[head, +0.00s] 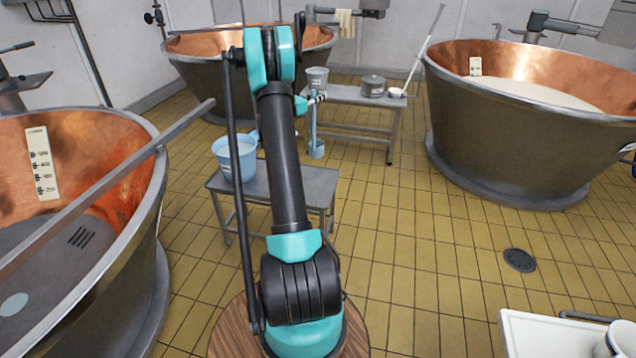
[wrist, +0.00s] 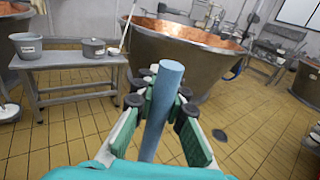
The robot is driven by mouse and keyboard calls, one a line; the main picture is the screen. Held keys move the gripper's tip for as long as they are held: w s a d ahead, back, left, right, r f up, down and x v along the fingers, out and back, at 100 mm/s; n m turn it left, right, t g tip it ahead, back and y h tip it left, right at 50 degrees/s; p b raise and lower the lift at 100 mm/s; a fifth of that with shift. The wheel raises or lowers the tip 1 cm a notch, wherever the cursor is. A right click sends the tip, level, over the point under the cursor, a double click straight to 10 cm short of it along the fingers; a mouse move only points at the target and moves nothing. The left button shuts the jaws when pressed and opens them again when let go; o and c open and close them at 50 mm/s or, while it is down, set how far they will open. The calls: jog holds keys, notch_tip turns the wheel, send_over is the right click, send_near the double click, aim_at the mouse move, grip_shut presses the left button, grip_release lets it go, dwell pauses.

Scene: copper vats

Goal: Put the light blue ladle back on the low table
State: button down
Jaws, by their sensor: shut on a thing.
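The light blue ladle (head: 314,128) hangs upright from my gripper (head: 317,97), its cup (head: 317,150) at the bottom, clear of the tables. In the wrist view its blue handle (wrist: 163,105) stands between the two fingers of my gripper (wrist: 162,92), which are shut on it. The cup is hidden in the wrist view. A low grey table (head: 305,183) stands to the lower left of the ladle, partly behind my arm. A second low grey table (head: 345,97) stands behind the ladle and also shows at left in the wrist view (wrist: 75,60).
A light blue jug (head: 238,160) stands on the nearer table's left part. The farther table holds a grey bucket (head: 317,80), a lidded pot (head: 373,87) and a white ladle (head: 397,92). Large copper vats stand left (head: 130,240), behind and right (head: 530,130). The tiled floor between is open.

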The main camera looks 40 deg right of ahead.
notch_tip(320, 180, down, 20)
jog(key=shift+a, duration=0.15)
dwell(0.4)
jog(key=shift+f, duration=0.15)
jog(key=c, duration=1.6)
grip_release()
jog(key=shift+o, duration=0.2)
jog(key=s+a, duration=0.1)
jog(key=a, duration=1)
jog(key=s+a+r+m+t+y, duration=0.1)
jog(key=s+a+r+m+y, duration=0.4)
jog(key=a, duration=0.3)
jog(key=s+a+r+m+y, duration=0.35)
jog(key=s+a+r, duration=0.2)
jog(key=a, duration=0.25)
jog(key=s+a+f+m+y, duration=0.1)
jog(key=s+a+m+y, duration=0.3)
jog(key=s+a, duration=0.8)
jog(key=s+a+f+m+t+y, duration=0.1)
jog(key=s+a+m+y, duration=0.4)
jog(key=s+a, duration=0.7)
jog(key=shift+s+f+m, duration=0.35)
jog(key=shift+s+m, duration=0.6)
jog(key=shift+s, duration=0.25)
